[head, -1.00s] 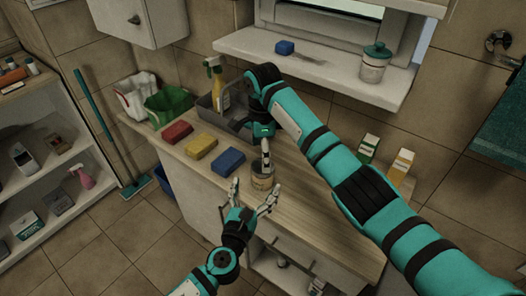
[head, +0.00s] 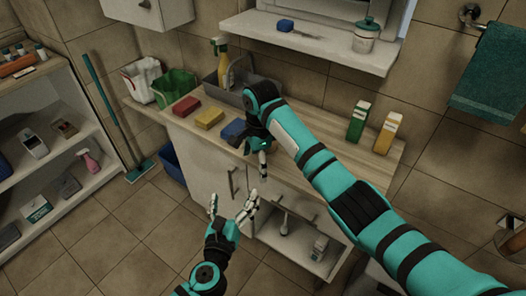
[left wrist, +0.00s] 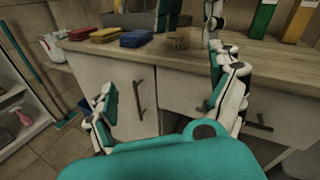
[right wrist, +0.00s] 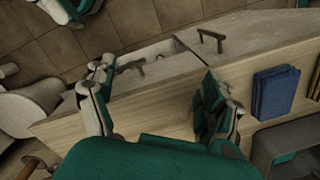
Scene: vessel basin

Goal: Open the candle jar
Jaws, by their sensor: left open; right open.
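My right gripper (head: 263,162) is open, pointing down at the counter's front edge.
Green (head: 357,122) and yellow (head: 387,132) cartons stand right. A teal-lidded jar (head: 366,38) stands on the windowsill. Floor is clear at lower left.

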